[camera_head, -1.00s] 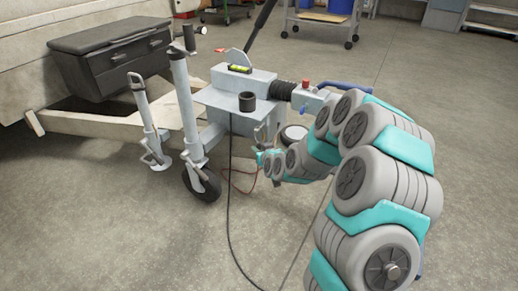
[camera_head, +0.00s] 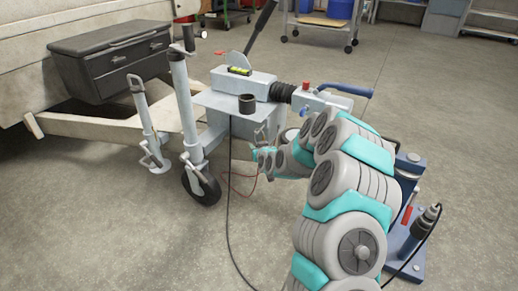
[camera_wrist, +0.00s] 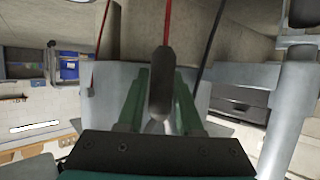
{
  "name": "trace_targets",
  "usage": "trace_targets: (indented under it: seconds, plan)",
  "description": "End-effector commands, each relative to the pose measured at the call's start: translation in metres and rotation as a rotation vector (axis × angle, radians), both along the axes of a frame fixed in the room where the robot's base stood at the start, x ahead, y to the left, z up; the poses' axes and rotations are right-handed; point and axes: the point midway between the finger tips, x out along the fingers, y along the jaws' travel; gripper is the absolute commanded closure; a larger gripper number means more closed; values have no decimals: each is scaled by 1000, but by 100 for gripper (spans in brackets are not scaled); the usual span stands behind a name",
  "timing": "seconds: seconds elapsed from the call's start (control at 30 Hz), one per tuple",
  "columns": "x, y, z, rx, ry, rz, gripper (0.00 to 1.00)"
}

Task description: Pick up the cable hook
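The cable hook appears to be the dark grey, elongated piece (camera_wrist: 161,85) on the end of a red cable in the wrist view. My gripper (camera_wrist: 162,75) has its two green fingers on either side of it, apart, with a narrow gap visible on the right. Contact with the piece is not clear. A pale metal part shows behind and below it. In the head view, my gripper (camera_head: 263,158) is low beside the trailer coupling's box, and my arm hides much of the area. The hook cannot be made out there.
A dark toolbox (camera_head: 110,60) sits on the trailer frame. A blue stand (camera_head: 408,170) with a black-cabled tool (camera_head: 428,220) is right of my arm. Floor in front is clear.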

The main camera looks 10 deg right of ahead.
Motion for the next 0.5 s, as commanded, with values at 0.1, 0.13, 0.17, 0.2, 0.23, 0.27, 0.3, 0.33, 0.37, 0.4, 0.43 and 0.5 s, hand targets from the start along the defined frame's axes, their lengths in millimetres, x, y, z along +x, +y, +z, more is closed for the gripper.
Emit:
trace_targets:
  seconds: [0.1,0.13,0.17,0.2,0.23,0.27,0.3,0.33,0.37,0.4,0.43,0.5]
  plan:
    - [2,0,0,0,0,0,65]
    - [1,0,0,0,0,0,65]
    - [1,0,0,0,0,0,65]
    - [1,0,0,0,0,0,65]
    - [1,0,0,0,0,0,65]
    - [1,0,0,0,0,0,68]
    - [1,0,0,0,0,0,72]
    - [1,0,0,0,0,0,76]
    - [1,0,0,0,0,0,79]
    - [1,0,0,0,0,0,83]
    - [1,0,0,0,0,0,87]
    - [1,0,0,0,1,0,95]
